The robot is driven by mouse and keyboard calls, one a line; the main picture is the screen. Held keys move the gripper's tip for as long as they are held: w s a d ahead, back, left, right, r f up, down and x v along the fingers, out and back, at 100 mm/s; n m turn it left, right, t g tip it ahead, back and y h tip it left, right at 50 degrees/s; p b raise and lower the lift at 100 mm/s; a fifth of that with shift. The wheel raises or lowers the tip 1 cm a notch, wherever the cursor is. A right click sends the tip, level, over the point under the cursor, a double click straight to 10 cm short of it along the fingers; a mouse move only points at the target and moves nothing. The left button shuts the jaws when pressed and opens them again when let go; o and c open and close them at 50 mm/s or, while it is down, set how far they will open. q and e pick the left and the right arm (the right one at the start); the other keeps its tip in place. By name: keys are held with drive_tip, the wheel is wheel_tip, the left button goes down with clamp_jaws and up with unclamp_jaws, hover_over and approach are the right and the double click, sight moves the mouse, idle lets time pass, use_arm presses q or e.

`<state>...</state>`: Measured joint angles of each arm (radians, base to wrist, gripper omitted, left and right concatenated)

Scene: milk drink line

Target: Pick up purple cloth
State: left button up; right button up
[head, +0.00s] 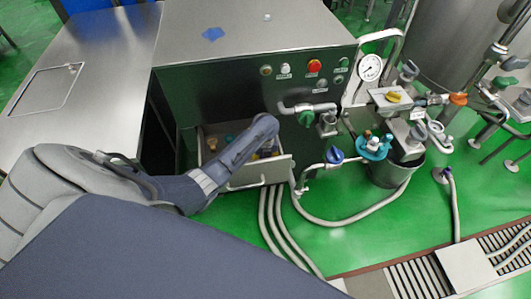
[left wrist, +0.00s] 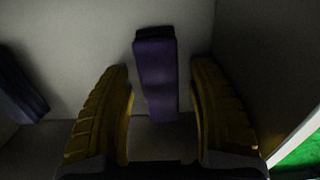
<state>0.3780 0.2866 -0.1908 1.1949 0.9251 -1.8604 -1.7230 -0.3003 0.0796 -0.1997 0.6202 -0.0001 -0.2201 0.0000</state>
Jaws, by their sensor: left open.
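The purple cloth (left wrist: 156,65) shows in the left wrist view as a folded, narrow strip in the pale drawer. My left gripper (left wrist: 164,115) is open, with its yellow ribbed fingers on either side of the cloth's near end. I cannot tell whether they touch it. In the head view my left arm reaches into the open drawer (head: 262,175) under the steel cabinet and hides part of its inside. The cloth cannot be made out there. My right gripper is not in view.
A dark bluish item (left wrist: 18,85) lies at the left in the drawer. The drawer walls are close around the gripper. A blue cloth (head: 213,34) lies on the cabinet top (head: 270,30). A bucket (head: 390,173) and hoses stand right of the drawer.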

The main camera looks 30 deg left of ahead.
use_arm(q)
drive_tip(key=shift+c, duration=0.4)
drive_tip(key=c, duration=1.2)
drive_tip(key=shift+r, duration=0.1)
drive_tip(key=shift+r, duration=9.9)
